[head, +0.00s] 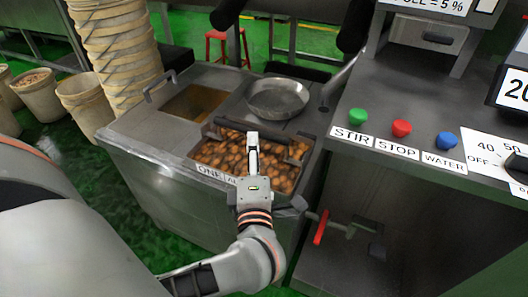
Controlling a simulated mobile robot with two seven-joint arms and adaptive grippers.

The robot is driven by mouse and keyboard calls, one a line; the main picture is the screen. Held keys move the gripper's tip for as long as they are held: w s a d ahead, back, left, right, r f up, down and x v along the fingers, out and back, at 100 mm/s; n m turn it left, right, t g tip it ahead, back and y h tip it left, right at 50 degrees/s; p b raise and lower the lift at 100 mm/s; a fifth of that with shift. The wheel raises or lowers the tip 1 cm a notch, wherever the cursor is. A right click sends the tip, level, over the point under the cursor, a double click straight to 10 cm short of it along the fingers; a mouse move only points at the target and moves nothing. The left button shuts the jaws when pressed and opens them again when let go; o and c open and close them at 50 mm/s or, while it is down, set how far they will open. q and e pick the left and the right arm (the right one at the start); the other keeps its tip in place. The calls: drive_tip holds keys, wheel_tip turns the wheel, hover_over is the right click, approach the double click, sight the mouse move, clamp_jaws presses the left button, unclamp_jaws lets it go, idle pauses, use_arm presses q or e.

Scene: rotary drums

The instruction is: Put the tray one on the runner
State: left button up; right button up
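A label reading "ONE", partly cut off by my arm, sits on the front edge of a metal unit. Behind it is a recessed tray (213,150) filled with brown, rounded pieces. A dark bar (230,124) crosses the back of this tray. My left gripper (252,142) points away from me above the pieces, with its fingertips at or near the dark bar. I cannot tell whether they touch it, or whether the fingers are open or shut. My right gripper is not in view. I cannot make out which part is the runner.
A round metal pan (278,97) sits behind the tray. An open well (195,103) lies to its left. A control panel with green (357,117), red (401,128) and blue (446,141) buttons stands at the right. A red-handled valve (321,228) juts out below. Stacked buckets (115,45) stand at left.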

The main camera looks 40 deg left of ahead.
sight(250, 127)
use_arm(q)
drive_tip(key=shift+a+f, duration=0.25)
drive_tip(key=shift+f, duration=0.05)
drive_tip(key=shift+x, duration=0.9)
drive_tip(key=shift+b+x, duration=0.4)
drive_tip(key=shift+x, duration=0.35)
drive_tip(key=b+x, duration=0.1)
drive_tip(key=x, duration=0.2)
drive_tip(key=shift+w+a+f, duration=0.1)
drive_tip(key=shift+a, duration=0.1)
drive_tip(key=shift+w+a, duration=0.2)
drive_tip(key=shift+w+a+r, duration=0.1)
drive_tip(key=shift+r, duration=0.1)
clamp_jaws()
drive_tip(key=shift+r, duration=0.15)
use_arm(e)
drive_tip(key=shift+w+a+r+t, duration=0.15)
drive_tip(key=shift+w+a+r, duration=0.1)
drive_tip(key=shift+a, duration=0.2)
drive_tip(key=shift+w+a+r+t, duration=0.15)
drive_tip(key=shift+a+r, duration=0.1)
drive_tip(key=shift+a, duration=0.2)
